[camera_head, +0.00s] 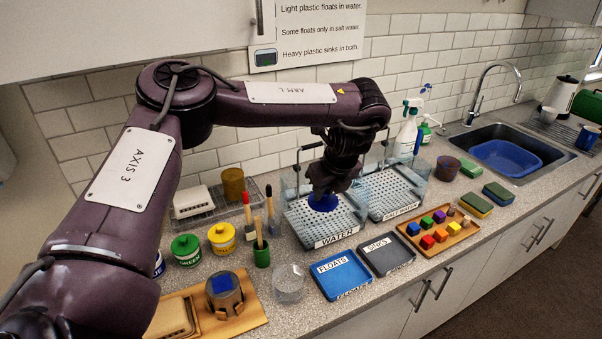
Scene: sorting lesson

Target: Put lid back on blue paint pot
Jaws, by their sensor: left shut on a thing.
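My left gripper (326,190) points down above the tank labelled WATER and is shut on a round blue lid (324,203). The lid looks roughly level, over the perforated tray in that tank; I cannot tell the gap below it. The blue paint pot (159,266) stands at the left on the counter, left of the green pot. My left arm hides most of it, and only a narrow strip with part of its label shows. My right gripper is not in view.
Green (186,251) and yellow (222,239) pots and brushes in a green cup (262,254) stand between the blue pot and the WATER tank (333,239). A clear cup (289,283), the FLOATS tray (340,274) and a wooden board (252,318) are in front.

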